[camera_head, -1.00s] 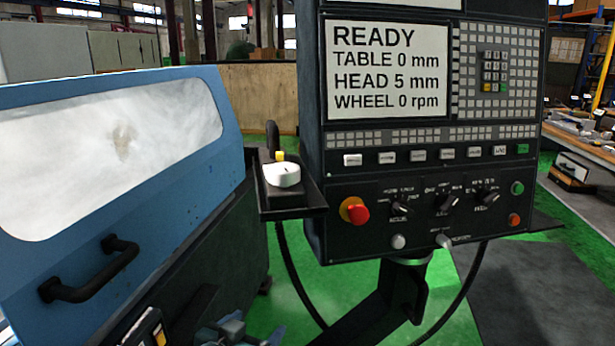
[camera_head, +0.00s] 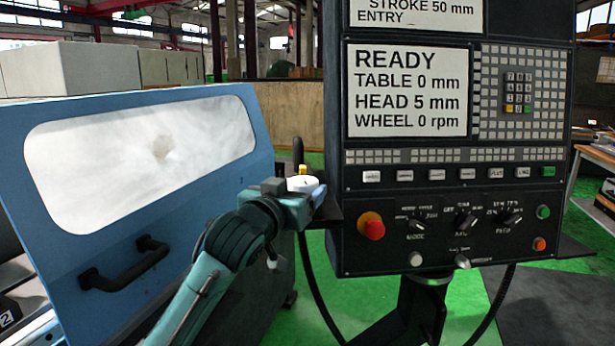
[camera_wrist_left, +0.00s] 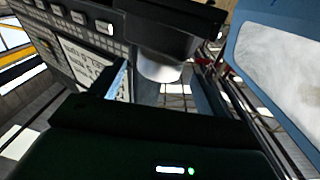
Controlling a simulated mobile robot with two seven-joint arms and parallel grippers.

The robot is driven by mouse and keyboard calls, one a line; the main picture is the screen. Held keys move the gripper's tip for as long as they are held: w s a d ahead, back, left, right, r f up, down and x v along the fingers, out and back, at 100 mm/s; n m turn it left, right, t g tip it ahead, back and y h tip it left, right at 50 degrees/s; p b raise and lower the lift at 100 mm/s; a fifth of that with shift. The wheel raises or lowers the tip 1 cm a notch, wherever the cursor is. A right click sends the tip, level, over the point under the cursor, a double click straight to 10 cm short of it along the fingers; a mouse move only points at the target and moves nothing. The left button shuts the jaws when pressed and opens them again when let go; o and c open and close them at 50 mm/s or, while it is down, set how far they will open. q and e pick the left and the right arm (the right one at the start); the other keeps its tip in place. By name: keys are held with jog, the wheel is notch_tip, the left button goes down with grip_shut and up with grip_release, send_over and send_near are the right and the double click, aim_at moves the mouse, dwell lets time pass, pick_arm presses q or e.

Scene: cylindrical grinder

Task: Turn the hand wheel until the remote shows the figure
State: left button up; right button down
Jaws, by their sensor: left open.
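The white hand wheel (camera_head: 308,187) sits on the dark remote, on a small shelf at the left side of the control panel. A yellow part (camera_head: 303,170) shows just behind it. My left gripper (camera_head: 309,196) is at the wheel and covers much of it and of the remote. In the left wrist view the white wheel (camera_wrist_left: 160,70) shows between the two open fingers (camera_wrist_left: 163,85), below a dark body. I cannot tell whether the fingers touch it. No figure on the remote is readable. My right gripper is not in view.
The control panel (camera_head: 455,200) stands right of the wheel; its screen (camera_head: 407,90) reads READY, TABLE 0 mm, HEAD 5 mm, WHEEL 0 rpm. A red stop button (camera_head: 373,229) juts from it. The blue machine door (camera_head: 200,190) with a black handle (camera_head: 125,265) is at the left.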

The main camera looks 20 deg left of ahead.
aim_at(307, 176)
pick_arm(q)
jog(key=w, duration=0.3)
jog(key=w+p, duration=0.1)
jog(key=shift+w+d, duration=0.35)
jog(key=shift+w, duration=0.7)
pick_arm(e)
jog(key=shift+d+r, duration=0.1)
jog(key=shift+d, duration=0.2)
pick_arm(q)
jog(key=shift+c, duration=0.5)
jog(key=c, duration=0.9)
jog(key=shift+o, duration=0.2)
jog(key=shift+h, duration=0.4)
